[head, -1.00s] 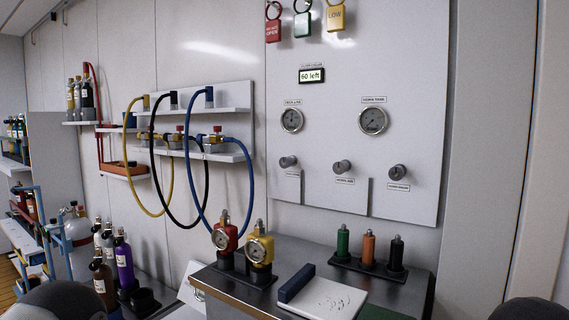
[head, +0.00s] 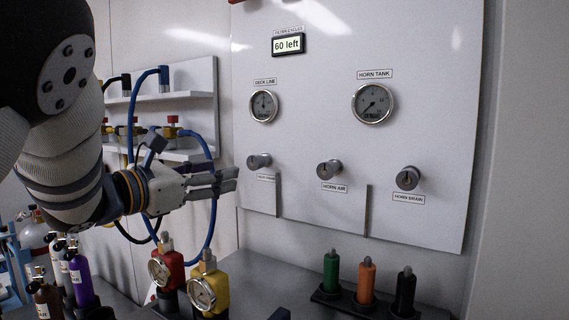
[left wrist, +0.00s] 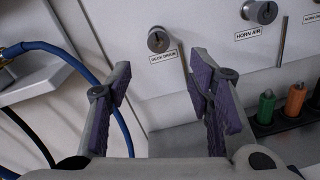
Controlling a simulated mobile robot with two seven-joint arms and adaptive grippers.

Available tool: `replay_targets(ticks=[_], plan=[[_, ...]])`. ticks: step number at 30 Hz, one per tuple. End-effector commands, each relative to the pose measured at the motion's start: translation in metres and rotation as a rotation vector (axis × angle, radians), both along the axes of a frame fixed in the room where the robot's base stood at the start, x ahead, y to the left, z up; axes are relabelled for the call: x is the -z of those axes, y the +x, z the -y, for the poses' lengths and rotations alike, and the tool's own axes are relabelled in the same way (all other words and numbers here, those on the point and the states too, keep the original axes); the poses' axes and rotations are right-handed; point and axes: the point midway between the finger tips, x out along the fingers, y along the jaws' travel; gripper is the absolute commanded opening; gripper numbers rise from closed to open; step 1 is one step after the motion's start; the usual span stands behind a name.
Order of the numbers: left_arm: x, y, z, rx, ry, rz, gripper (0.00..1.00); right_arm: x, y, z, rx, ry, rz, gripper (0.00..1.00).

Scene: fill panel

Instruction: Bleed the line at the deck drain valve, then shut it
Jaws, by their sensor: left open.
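The deck drain valve is a round grey metal knob (head: 259,161) at the left of the lower row on the white panel. It also shows in the left wrist view (left wrist: 159,40), above the label "DECK DRAIN". The deck line gauge (head: 264,106) sits above it, its dial too small to read surely. My left gripper (head: 232,180) is open and empty, apart from the knob, to its left and a little below in the head view. In the left wrist view its two purple-padded fingers (left wrist: 160,85) stand apart with the knob beyond them. My right gripper is out of view.
The horn air knob (head: 329,169) and horn drain knob (head: 408,178) are to the right, with thin dividers between the knobs. A blue hose (head: 213,210) hangs close to my left arm. Red and yellow gauged regulators (head: 203,292) stand below on the bench.

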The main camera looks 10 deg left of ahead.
Motion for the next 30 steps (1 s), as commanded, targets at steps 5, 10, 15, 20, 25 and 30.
replay_targets(ticks=[5, 10, 15, 20, 25, 30], plan=[[0.002, 0.029, 0.012, 0.002, -0.002, -0.001, 0.47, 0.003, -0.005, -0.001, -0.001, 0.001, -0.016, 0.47], [0.004, 0.071, 0.03, 0.001, -0.003, -0.003, 0.47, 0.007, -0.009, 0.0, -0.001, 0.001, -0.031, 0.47], [0.004, 0.099, 0.041, -0.002, -0.004, -0.003, 0.47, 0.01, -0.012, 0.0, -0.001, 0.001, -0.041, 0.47], [0.002, 0.109, 0.046, -0.002, -0.006, -0.002, 0.47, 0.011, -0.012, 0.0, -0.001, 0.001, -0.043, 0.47], [0.001, 0.109, 0.046, -0.003, -0.006, -0.002, 0.47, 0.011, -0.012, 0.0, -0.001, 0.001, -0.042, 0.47], [0.001, 0.109, 0.046, -0.003, -0.006, -0.002, 0.2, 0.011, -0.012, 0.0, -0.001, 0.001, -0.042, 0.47]])
